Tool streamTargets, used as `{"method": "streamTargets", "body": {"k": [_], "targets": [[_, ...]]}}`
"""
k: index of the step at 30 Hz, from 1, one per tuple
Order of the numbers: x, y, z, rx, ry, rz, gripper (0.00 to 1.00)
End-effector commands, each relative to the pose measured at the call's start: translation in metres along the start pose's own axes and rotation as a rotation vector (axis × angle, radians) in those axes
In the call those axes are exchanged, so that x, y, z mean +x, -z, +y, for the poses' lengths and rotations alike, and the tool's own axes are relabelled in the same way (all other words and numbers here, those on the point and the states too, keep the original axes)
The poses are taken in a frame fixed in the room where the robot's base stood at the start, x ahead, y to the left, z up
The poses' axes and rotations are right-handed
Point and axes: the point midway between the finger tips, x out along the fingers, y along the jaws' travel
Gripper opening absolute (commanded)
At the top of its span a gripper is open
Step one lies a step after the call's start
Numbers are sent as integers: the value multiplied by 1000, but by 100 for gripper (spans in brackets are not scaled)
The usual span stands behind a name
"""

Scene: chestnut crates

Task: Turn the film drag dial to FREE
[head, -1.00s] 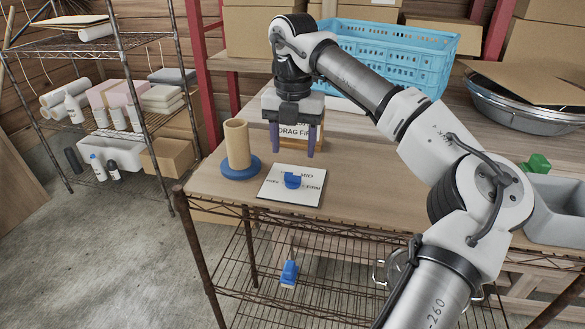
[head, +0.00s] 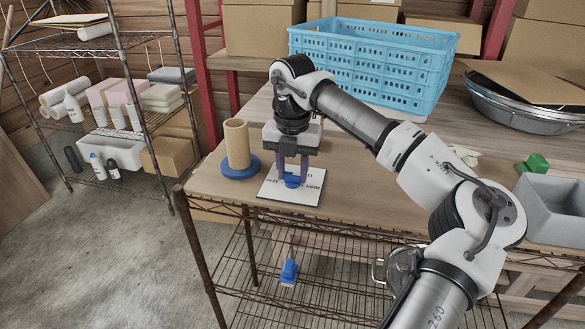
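The film drag dial is a small blue knob (head: 292,182) on a white plate (head: 300,199) with dark printed words, lying on the wooden tabletop. The legible part of the print on the right reads as FIRM; the rest is partly covered by my gripper. My gripper (head: 292,182) points straight down over the plate, its two purple fingers apart on either side of the blue knob. I cannot tell whether the fingers touch the knob. Which way the knob points is largely hidden.
A cardboard tube on a blue round base (head: 241,167) stands just left of the plate. A blue crate (head: 372,66) is behind. A grey bin (head: 552,208) and a green object (head: 535,163) are at right. A wire shelf below holds a blue item (head: 289,271).

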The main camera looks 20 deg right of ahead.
Motion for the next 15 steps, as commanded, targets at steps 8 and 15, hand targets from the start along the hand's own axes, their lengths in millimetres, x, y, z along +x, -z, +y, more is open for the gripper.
{"method": "streamTargets", "body": {"k": [8, 15], "targets": [[0, 0, 0, -6, 0, 0, 12], [0, 0, 0, -77, 0, -1, 12]]}}
